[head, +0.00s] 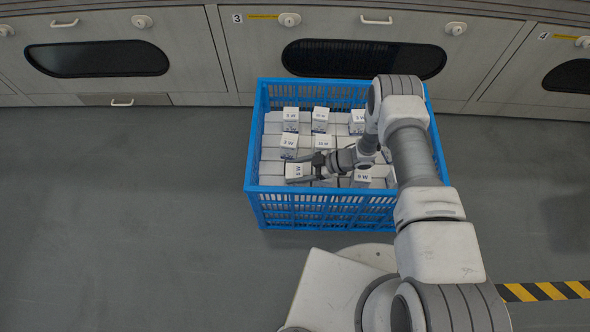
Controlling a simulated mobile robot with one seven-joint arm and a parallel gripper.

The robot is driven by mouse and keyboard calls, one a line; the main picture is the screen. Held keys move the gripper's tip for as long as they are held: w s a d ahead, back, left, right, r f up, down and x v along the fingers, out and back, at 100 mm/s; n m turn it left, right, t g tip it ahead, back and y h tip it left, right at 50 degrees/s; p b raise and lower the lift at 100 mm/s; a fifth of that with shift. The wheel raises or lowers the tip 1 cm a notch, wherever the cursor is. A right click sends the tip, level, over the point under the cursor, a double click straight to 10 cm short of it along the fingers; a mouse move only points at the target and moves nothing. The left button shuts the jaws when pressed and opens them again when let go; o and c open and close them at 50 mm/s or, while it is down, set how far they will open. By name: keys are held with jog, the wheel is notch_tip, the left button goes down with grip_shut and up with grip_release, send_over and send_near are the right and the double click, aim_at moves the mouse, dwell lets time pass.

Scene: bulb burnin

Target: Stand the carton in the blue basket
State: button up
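The blue basket (322,207) stands on the floor in front of the cabinets and holds many white cartons. My gripper (297,170) reaches in from the right, at the basket's near left corner. Its two fingers lie on either side of a white carton (294,171) marked 5 W and look shut on it. This carton's label is turned sideways compared with the others. Its lower part is hidden, so I cannot tell whether it touches the basket's floor or its neighbours. My wrist and arm hide part of the basket's right side.
Taller-looking cartons, such as a 10 W one (320,115), a 3 W one (289,142) and a 9 W one (362,177), rise among lower white tops. Cabinets with a dark window (364,59) stand behind. The grey floor (120,210) at left is clear.

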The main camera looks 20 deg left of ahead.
jog(key=o, duration=0.3)
jog(key=shift+o, duration=0.2)
jog(key=shift+r, duration=0.15)
